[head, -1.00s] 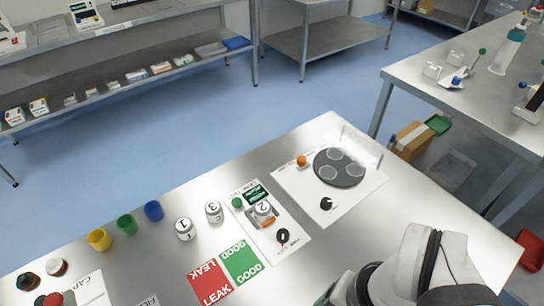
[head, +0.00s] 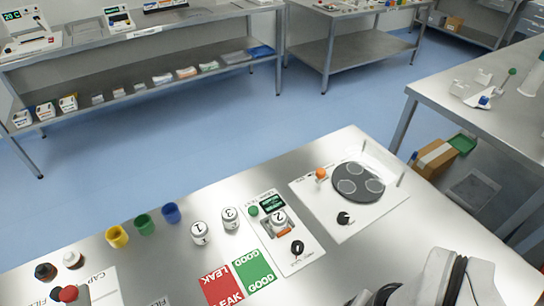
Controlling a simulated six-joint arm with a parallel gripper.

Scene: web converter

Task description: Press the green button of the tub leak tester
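The tub leak tester (head: 296,266) is a white panel on the steel table in the head view. Its green button (head: 253,211) sits at the panel's upper left, beside a small dark display (head: 271,202). A white tub marked 2 (head: 279,219) stands in the tester's holder, with an orange part below it. A black knob (head: 297,247) is nearer the front. My white and black arm enters at the bottom right, well apart from the button. My gripper's fingers are not visible.
Tubs 1 (head: 200,233) and 3 (head: 231,218) stand left of the tester. Red LEAK (head: 221,287) and green GOOD (head: 254,270) cards lie in front. A white panel with a dark disc (head: 358,184) is at right. Yellow (head: 117,236), green and blue cups stand at left.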

